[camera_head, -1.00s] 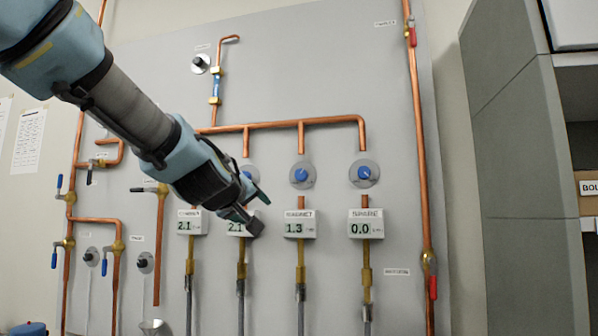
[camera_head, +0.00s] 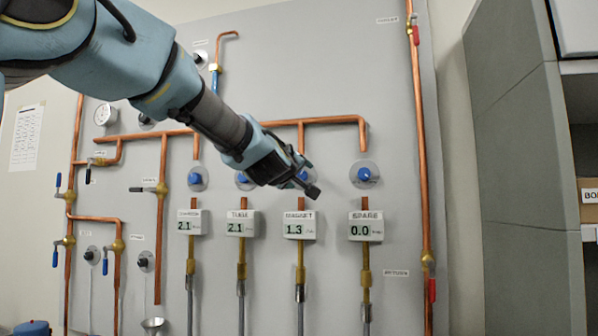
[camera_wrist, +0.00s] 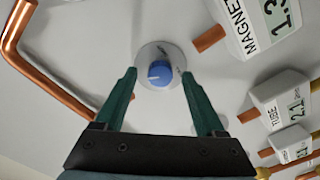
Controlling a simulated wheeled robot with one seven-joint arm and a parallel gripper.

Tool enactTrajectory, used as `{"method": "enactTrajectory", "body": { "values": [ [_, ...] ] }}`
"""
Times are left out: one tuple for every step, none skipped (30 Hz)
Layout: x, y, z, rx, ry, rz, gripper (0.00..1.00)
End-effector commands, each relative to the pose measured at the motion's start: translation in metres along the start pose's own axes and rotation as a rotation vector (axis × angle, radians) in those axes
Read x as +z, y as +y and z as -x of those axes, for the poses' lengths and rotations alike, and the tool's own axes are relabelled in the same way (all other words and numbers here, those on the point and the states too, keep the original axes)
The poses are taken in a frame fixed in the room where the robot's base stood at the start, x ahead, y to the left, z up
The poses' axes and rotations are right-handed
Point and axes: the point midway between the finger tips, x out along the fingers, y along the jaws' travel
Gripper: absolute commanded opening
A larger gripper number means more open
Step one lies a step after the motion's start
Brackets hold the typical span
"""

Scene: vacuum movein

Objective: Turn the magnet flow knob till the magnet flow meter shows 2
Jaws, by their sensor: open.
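The magnet flow meter (camera_head: 300,226) is a white box labelled MAGNET on the panel, reading 1.3. It also shows at the top right of the wrist view (camera_wrist: 262,30). The magnet flow knob is a blue knob (camera_wrist: 160,73) on a round grey plate, just beyond my fingertips in the wrist view. In the head view the knob (camera_head: 303,176) is partly hidden by my gripper (camera_head: 309,182). My gripper (camera_wrist: 160,80) is open. Its two green fingers sit left and right of the knob's line, with the knob between and slightly ahead of the tips. I cannot tell any contact.
The tube knob (camera_head: 243,180) and spare knob (camera_head: 364,174) flank the magnet knob. The tube meter (camera_head: 241,224) reads 2.1 and the spare meter (camera_head: 366,227) 0.0. A copper pipe (camera_wrist: 40,65) bends along the left of the wrist view.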

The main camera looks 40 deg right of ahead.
Motion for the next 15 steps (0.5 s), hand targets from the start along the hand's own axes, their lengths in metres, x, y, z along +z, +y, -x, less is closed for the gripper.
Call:
{"method": "enactTrajectory", "body": {
  "values": [
    [-0.0003, 0.0003, -0.0035, -0.001, 0.000, 0.000, 0.72],
    [-0.0004, 0.0003, -0.0047, 0.000, 0.000, 0.000, 0.72],
    [-0.0005, 0.0003, -0.0057, 0.000, 0.000, 0.000, 0.72],
    [-0.0004, 0.0003, -0.0063, 0.000, 0.000, 0.000, 0.72],
    [-0.0003, 0.0001, -0.0066, 0.000, 0.000, 0.000, 0.72],
    [-0.0001, 0.0000, -0.0068, 0.000, 0.000, 0.000, 0.72],
    [-0.0001, -0.0001, -0.0067, 0.000, 0.000, 0.000, 0.72],
    [0.0000, -0.0002, -0.0067, 0.000, 0.000, 0.001, 0.72],
    [0.0001, -0.0003, -0.0066, 0.000, 0.000, 0.000, 0.72],
    [0.0001, -0.0003, -0.0066, 0.000, 0.000, 0.000, 0.72],
    [0.0001, -0.0003, -0.0066, 0.000, 0.000, 0.000, 0.72],
    [0.0001, -0.0004, -0.0065, 0.000, 0.000, 0.000, 0.68],
    [0.0001, -0.0004, -0.0065, 0.000, 0.000, 0.000, 0.65],
    [0.0001, -0.0004, -0.0065, 0.000, 0.000, 0.000, 0.62],
    [0.0001, -0.0004, -0.0065, 0.000, 0.000, 0.000, 0.57]
  ]
}}
